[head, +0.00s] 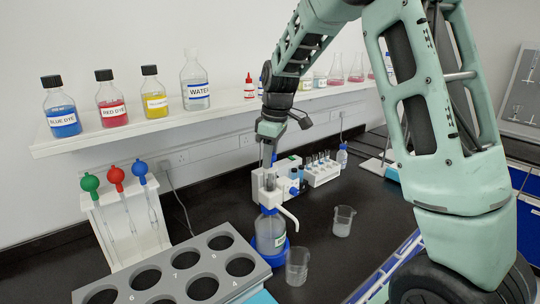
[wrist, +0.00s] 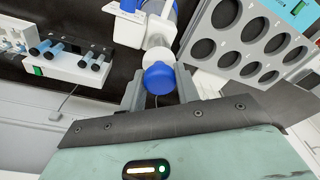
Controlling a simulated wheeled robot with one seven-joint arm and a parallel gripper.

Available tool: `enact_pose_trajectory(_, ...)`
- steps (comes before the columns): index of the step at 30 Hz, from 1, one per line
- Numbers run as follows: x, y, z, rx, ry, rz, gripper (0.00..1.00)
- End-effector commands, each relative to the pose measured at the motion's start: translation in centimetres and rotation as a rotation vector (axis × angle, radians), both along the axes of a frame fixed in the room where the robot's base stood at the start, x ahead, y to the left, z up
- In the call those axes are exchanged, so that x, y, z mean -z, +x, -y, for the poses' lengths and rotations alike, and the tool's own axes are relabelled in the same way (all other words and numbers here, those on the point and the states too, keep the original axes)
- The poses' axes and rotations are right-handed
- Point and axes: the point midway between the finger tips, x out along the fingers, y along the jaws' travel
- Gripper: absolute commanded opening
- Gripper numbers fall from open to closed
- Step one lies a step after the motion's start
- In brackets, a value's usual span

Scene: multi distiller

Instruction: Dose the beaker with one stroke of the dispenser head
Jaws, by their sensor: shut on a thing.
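The dispenser bottle (head: 270,235) stands upright on the black bench in a blue ring base, its white dispenser head (head: 270,198) on top and its spout (head: 290,217) pointing right and down. My gripper (head: 269,172) is at the top of the head. In the wrist view my gripper (wrist: 161,88) has its fingers on both sides of the blue knob (wrist: 159,77) of the head, shut on it. One clear beaker (head: 297,266) stands in front and to the right of the bottle. Another beaker (head: 343,221) stands farther right. Neither is clearly under the spout. The liquid levels are hard to tell.
A grey rack with round holes (head: 175,272) lies at the front left. A pipette stand (head: 125,225) is behind it. A white tube rack (head: 322,172) stands behind the bottle. Labelled bottles line the wall shelf (head: 150,130). The bench right of the bottle has free room.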

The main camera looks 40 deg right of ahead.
Motion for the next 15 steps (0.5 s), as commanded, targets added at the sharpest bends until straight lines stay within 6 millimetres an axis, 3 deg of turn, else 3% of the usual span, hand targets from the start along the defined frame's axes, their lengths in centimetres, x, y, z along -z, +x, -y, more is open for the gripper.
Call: enact_pose_trajectory(15,-1.6,0.0,0.0,-0.001,0.0,0.001,0.09)
